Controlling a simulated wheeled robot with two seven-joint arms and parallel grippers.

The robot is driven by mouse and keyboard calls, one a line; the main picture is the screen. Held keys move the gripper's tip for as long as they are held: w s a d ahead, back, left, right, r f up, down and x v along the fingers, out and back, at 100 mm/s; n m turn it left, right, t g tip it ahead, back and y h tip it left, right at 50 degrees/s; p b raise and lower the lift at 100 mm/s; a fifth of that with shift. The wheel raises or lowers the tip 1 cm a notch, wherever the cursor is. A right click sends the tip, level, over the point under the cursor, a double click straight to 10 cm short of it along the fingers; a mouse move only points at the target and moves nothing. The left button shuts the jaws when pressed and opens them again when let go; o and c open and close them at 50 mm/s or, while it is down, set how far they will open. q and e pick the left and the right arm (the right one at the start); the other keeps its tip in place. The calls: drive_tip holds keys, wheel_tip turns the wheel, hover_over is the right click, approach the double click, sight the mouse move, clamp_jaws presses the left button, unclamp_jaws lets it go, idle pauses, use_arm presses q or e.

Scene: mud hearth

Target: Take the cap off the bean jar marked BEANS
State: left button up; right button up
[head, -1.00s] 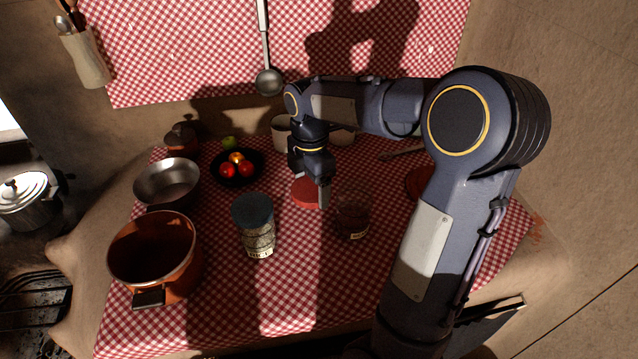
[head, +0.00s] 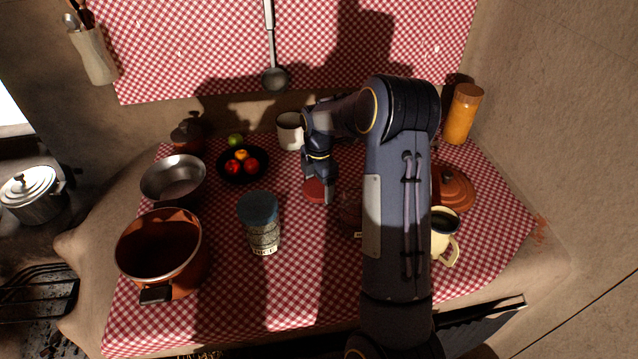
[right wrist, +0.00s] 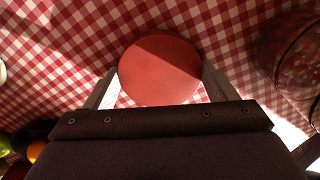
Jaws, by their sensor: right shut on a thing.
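My right gripper (head: 322,190) is shut on a red round cap (head: 314,188), low over the checked cloth. In the right wrist view the cap (right wrist: 160,68) sits flat between the two fingers; I cannot tell whether it touches the cloth. A glass jar (head: 349,208) with dark red contents stands just right of the cap, mostly hidden by my right arm. It seems to have no cap on, and its label is too hidden to read. Another jar (head: 262,236) with a blue lid stands to the left; its label is not clearly readable. My left gripper is not in view.
An orange pot (head: 130,256), a steel bowl (head: 173,178) and a black fruit bowl (head: 228,177) stand left. A white cup (head: 290,131) stands behind. A cream mug (head: 446,245), an orange lid (head: 455,190) and an orange jar (head: 461,118) stand right. The front middle cloth is clear.

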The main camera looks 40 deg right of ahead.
drive_tip(key=shift+f, duration=0.25)
drive_tip(key=o, duration=1.1)
drive_tip(key=shift+r, duration=0.1)
